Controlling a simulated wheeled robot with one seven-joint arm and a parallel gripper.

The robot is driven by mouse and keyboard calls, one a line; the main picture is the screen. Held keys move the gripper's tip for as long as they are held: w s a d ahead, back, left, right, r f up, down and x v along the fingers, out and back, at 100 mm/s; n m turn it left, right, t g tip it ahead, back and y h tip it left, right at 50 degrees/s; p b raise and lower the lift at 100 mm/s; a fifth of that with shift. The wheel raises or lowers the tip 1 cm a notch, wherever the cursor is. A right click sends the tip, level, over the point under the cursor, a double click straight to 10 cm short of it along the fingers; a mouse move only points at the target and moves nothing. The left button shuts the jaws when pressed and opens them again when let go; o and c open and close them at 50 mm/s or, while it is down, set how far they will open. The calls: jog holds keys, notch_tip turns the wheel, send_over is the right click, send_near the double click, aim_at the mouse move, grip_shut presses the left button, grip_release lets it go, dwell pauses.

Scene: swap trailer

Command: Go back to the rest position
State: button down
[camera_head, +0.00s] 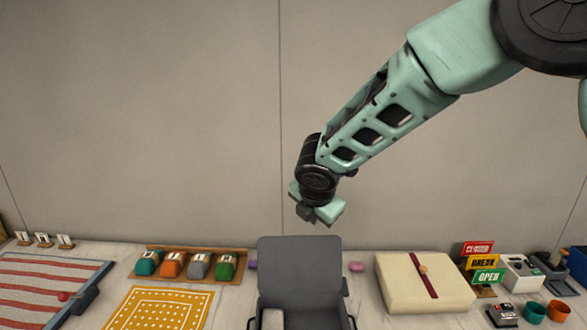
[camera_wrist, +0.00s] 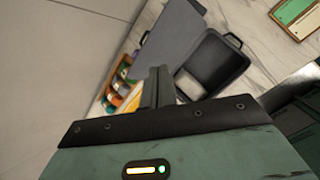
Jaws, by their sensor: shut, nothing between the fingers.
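My arm reaches in from the upper right in the head view. My gripper (camera_head: 307,213) hangs above and behind the open grey case, clear of everything on the table. In the wrist view the fingers of my gripper (camera_wrist: 158,85) are together, with nothing held between them. The grey case (camera_head: 301,270) stands at the front middle with its lid upright and a pale item (camera_head: 272,319) inside. The case also shows in the wrist view (camera_wrist: 228,68).
A rack of coloured items (camera_head: 188,264), a yellow dotted mat (camera_head: 160,308) and a striped board (camera_head: 45,285) are on the left. A cream box with a red band (camera_head: 405,285), stacked signs (camera_head: 484,263) and cups (camera_head: 558,310) are on the right. The air around my arm is free.

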jog(key=s+d+f+m+g+b, duration=0.2)
jog(key=s+m, duration=0.4)
jog(key=s, duration=0.6)
jog(key=s+d+f+m+g+b, duration=0.2)
jog(key=s+m, duration=0.5)
jog(key=s, duration=0.5)
jog(key=s+d+f+m+g+b, duration=0.2)
jog(key=s+d+f+m+b, duration=0.2)
jog(key=s, duration=0.8)
jog(key=d+f+m, duration=0.1)
jog(key=m, duration=0.1)
jog(key=shift+s+f+m+g+y+b, duration=0.15)
jog(key=shift+s+m+g+y+b, duration=0.15)
jog(key=shift+m+y, duration=0.1)
